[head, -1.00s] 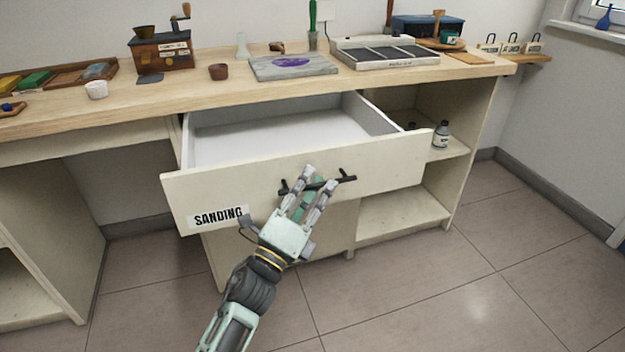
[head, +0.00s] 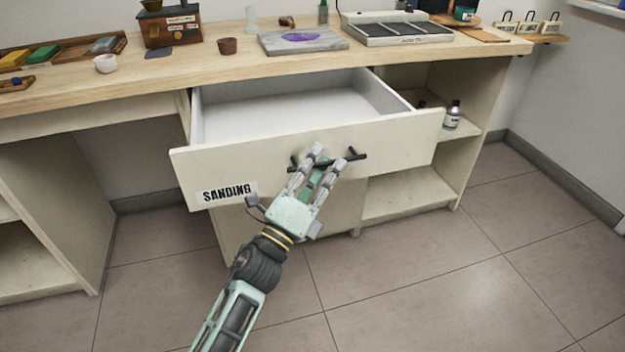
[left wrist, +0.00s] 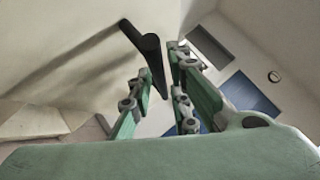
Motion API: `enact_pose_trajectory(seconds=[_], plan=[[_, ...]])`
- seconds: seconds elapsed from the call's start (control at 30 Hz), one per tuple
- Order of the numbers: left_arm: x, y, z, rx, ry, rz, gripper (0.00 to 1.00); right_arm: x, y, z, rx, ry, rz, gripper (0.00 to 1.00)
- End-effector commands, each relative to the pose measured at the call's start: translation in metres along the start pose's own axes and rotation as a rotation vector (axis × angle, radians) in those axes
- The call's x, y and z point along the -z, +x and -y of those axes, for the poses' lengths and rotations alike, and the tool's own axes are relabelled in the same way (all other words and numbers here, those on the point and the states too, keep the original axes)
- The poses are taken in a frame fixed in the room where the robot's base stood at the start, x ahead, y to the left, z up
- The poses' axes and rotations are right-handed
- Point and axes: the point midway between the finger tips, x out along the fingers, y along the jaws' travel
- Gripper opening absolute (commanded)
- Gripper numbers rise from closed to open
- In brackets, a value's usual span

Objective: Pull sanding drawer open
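The sanding drawer (head: 390,140), with a cream front and a black-lettered "SANDING" label (head: 227,192), stands pulled well out under the worktop. Its pale inside shows and looks empty. Its dark bar handle (head: 353,156) is on the middle of the front. My left gripper (head: 328,160) is at this handle, its two fingers on either side of the bar. In the left wrist view, the handle (left wrist: 150,55) runs between the green fingers with little gap, so they look shut on it. My right gripper is not in view.
Open shelves with a bottle (head: 452,114) are right of the drawer. The tiled floor (head: 440,290) in front is clear.

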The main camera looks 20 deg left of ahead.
Motion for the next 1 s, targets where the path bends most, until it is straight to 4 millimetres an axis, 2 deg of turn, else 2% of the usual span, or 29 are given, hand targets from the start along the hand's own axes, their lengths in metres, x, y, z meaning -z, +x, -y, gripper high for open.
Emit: enact_pose_trajectory(seconds=[0.5,0.7,1.0], plan=[[0.000,-0.098,-0.002,-0.006,0.000,0.000,0.17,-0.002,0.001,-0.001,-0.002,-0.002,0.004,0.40],[0.000,-0.114,-0.001,-0.002,0.000,0.001,0.17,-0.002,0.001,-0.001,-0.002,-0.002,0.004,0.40],[0.000,-0.115,-0.001,-0.002,0.001,0.001,0.17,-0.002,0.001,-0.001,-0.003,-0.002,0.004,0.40]])
